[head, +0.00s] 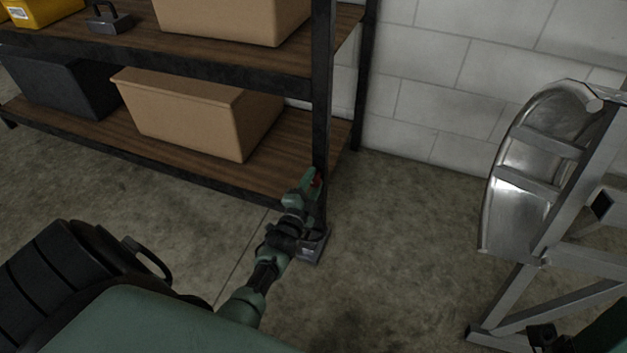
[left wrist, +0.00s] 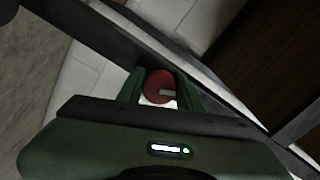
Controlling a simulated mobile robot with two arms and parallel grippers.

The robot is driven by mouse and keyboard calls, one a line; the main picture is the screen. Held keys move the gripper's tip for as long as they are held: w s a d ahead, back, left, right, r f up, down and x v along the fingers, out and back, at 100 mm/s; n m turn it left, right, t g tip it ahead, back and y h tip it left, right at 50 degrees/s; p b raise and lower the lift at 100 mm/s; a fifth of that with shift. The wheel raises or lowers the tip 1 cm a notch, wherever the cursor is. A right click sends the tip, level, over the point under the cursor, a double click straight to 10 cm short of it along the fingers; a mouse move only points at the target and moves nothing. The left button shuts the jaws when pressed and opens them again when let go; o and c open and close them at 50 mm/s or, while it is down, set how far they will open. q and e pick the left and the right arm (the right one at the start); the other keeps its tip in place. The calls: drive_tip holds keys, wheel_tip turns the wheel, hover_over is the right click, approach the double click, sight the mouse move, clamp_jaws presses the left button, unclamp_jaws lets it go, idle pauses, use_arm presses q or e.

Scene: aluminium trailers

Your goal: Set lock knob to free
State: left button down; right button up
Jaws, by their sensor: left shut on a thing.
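My left gripper (head: 314,178) reaches in front of the black shelf post (head: 321,115). I cannot read any lettering or setting around the knob. My right gripper does not show; only part of my right arm is at the lower right corner of the head view.
A shelf (head: 190,160) holds a cardboard-coloured bin (head: 190,115) and a dark bin (head: 62,85). An aluminium trailer frame with a curved fender (head: 510,190) stands at the right. The concrete floor (head: 410,245) between shelf and trailer is clear.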

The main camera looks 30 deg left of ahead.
use_arm(q)
drive_tip(key=m, duration=0.5)
drive_tip(key=shift+b, duration=0.35)
idle(0.4)
drive_tip(key=c, duration=1)
unclamp_jaws()
drive_tip(key=shift+o, duration=0.2)
drive_tip(key=shift+s, duration=0.1)
